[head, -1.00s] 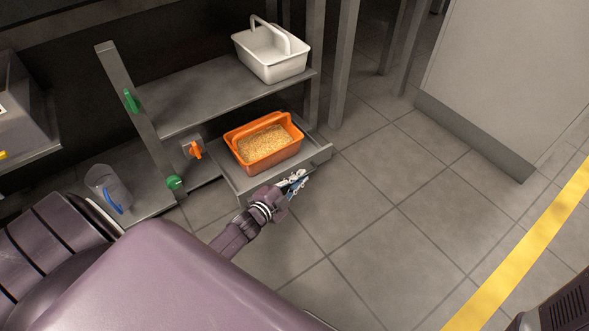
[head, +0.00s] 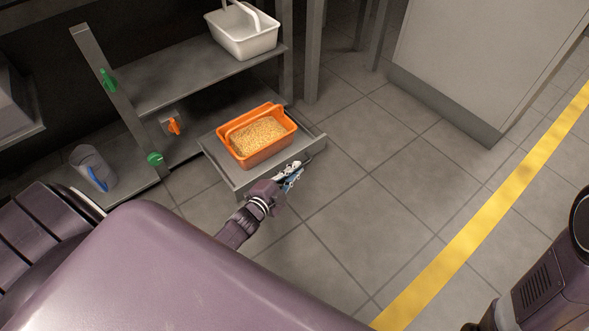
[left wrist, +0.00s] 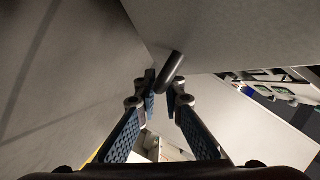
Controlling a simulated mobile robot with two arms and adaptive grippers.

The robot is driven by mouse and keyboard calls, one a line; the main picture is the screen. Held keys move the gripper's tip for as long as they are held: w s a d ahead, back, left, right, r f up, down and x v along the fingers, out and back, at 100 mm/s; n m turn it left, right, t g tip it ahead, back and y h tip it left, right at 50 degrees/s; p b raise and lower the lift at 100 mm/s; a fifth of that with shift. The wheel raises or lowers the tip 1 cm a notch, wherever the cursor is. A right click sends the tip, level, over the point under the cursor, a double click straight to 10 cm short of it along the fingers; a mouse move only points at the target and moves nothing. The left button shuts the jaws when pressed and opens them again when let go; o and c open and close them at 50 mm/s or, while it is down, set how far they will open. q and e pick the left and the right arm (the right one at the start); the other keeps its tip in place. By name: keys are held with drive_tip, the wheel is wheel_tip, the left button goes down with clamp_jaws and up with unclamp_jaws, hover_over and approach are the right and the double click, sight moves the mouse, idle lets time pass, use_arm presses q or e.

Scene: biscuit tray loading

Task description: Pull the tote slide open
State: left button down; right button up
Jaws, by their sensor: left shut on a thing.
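The tote slide (head: 312,139) is a grey pull-out tray low on the shelf rack, standing well out over the floor. An orange tote (head: 288,139) filled with golden crumbs sits on it, its handle folded down. My left gripper (head: 292,177) is at the slide's front face. In the left wrist view, the fingers (left wrist: 164,92) are closed around a dark round handle bar (left wrist: 171,70) beside a flat grey panel. The fingers partly hide the bar. My right gripper is out of sight; only part of that arm shows at the lower right.
A white tote (head: 243,44) stands on the upper shelf (head: 200,82). A clear jug (head: 93,168) with a blue handle stands at the left. An orange knob (head: 174,126) and green clips (head: 155,159) are on the rack. Open tiled floor lies right of the slide, before a grey cabinet (head: 480,60).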

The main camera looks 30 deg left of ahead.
use_arm(q)
drive_tip(key=c, duration=2.3)
unclamp_jaws()
drive_tip(key=shift+r, duration=0.1)
wheel_tip(320, 180, up, 10)
drive_tip(key=shift+f, duration=0.1)
